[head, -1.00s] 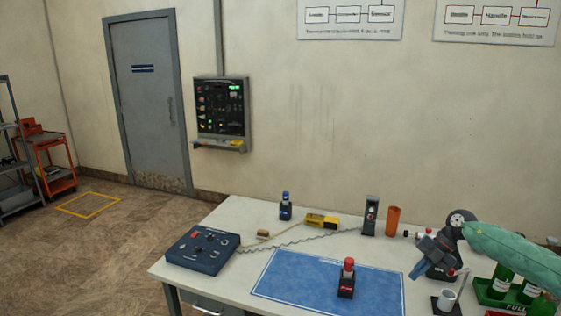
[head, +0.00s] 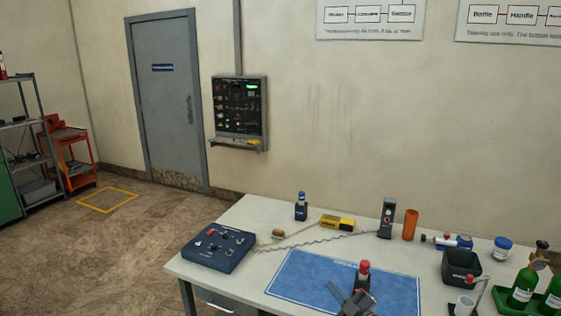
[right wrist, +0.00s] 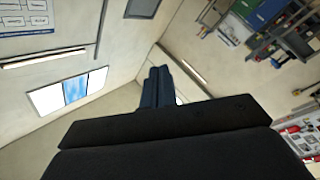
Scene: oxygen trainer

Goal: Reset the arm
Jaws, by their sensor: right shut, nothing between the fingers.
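My right gripper (head: 350,298) shows at the bottom of the head view, in front of the near part of the blue mat (head: 305,280). It is shut and empty. Its closed dark fingers (right wrist: 158,85) also show in the right wrist view, pointing at open room with walls beyond. The rest of my right arm is out of the head view. A red-topped dark device (head: 363,272) stands on the mat just behind the gripper, its lower part partly hidden. I cannot tell whether they touch. My left gripper is not in view.
The white table (head: 232,222) holds a dark blue control box (head: 217,250), a yellow device (head: 337,221), an orange cylinder (head: 410,225), a black bin (head: 460,268) and green bottles (head: 522,288). A wall panel (head: 240,108) hangs behind.

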